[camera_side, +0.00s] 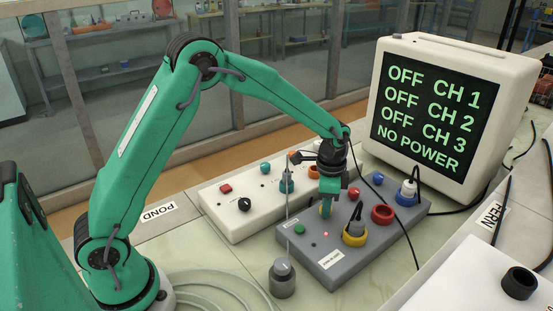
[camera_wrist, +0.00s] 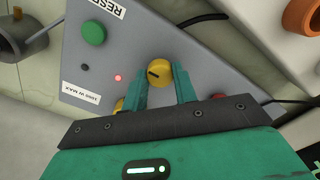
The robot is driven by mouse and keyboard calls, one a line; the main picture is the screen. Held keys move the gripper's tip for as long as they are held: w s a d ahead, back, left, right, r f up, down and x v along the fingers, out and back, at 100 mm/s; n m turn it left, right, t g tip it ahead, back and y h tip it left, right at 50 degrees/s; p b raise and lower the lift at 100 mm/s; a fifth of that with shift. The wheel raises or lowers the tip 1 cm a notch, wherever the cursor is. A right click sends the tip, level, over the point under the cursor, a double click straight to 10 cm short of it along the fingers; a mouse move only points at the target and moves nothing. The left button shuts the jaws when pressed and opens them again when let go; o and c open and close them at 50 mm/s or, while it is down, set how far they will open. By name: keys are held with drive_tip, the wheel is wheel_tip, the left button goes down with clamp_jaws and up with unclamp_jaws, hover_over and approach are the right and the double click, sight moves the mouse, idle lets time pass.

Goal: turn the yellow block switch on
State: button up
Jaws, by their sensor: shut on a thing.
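In the side view my gripper (camera_side: 326,204) reaches down to the block, and the fingers mostly hide the yellow knob. A small red light (camera_wrist: 118,78) glows on the block. A monitor (camera_side: 427,107) reads OFF for CH 1, CH 2 and CH 3, and NO POWER.
The block carries a green reset button (camera_side: 299,229), a yellow socket (camera_side: 354,239) with a black plug, a red socket (camera_side: 382,215) and a blue socket (camera_side: 404,200) with a white plug. A white panel (camera_side: 232,218) lies behind. A grey knobbed cylinder (camera_side: 282,283) stands in front.

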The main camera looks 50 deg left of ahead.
drive_tip(key=o, duration=1)
drive_tip(key=shift+r, duration=0.15)
drive_tip(key=shift+r, duration=3.8)
drive_tip(key=shift+r, duration=0.15)
drive_tip(key=shift+s+a+r, duration=0.1)
drive_tip(key=shift+s+r, duration=0.05)
drive_tip(key=shift+s, duration=0.05)
drive_tip(key=s+a+r+n+t, duration=0.25)
drive_tip(key=s+r, duration=0.35)
drive_tip(key=s, duration=0.3)
drive_tip(key=s+a+r+n+t, duration=0.25)
drive_tip(key=s+r+n, duration=0.2)
drive_tip(key=s, duration=0.45)
drive_tip(key=shift+s+a+f+n+t, duration=0.1)
drive_tip(key=shift+s+a+n, duration=0.2)
drive_tip(key=shift+s, duration=1)
drive_tip(key=shift+s+a+f+n+t, duration=0.15)
drive_tip(key=shift+s+n, duration=0.3)
drive_tip(key=shift+s, duration=0.8)
drive_tip(key=shift+s+a+n+t, duration=0.1)
drive_tip(key=shift+s+a+n, duration=0.2)
drive_tip(key=shift+s, duration=1)
